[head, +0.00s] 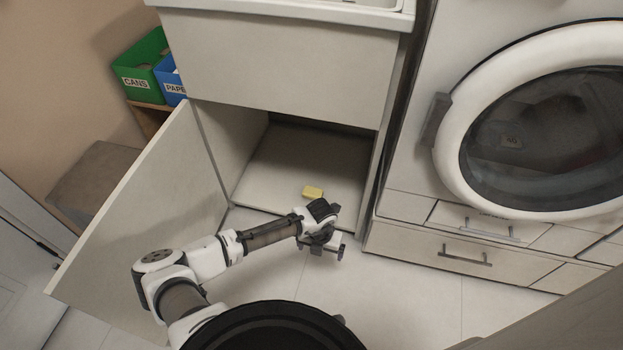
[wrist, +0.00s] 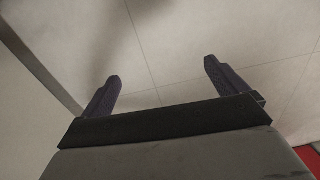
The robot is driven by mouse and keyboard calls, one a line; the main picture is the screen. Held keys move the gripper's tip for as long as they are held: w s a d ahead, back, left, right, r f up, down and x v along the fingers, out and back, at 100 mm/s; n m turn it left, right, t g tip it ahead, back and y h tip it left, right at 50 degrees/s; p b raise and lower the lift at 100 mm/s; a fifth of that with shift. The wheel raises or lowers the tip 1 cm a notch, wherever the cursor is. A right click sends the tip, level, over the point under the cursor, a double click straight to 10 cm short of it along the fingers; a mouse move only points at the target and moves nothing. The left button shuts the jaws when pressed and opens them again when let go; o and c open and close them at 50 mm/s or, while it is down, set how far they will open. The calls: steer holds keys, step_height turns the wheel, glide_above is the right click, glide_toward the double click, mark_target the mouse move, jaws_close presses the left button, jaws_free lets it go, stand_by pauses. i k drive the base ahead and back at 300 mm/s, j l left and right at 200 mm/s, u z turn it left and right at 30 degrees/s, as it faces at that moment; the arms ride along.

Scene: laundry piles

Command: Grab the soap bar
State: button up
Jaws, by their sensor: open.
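The yellow soap bar (head: 312,192) lies on the floor of the open cabinet (head: 290,168), near its front edge. My gripper (head: 341,250) is in front of the cabinet, below and a little right of the soap bar in the head view, and apart from it. In the wrist view my gripper (wrist: 162,85) shows two dark fingers spread wide with nothing between them. The wrist view shows pale tiled floor beyond the fingers, and the soap bar is not in that view.
The cabinet door (head: 150,215) stands open on the left, beside my arm. A washing machine (head: 540,120) with drawers below it stands on the right. Green (head: 143,68) and blue (head: 172,80) bins sit at the upper left. The tiled floor (head: 400,295) before the cabinet is clear.

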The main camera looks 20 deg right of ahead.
mark_target(310, 193)
steer(key=i+l, duration=0.15)
steer(key=i, duration=0.2)
steer(key=i+l, duration=0.15)
steer(key=i, duration=0.2)
steer(key=i+l, duration=0.15)
steer(key=i, duration=0.25)
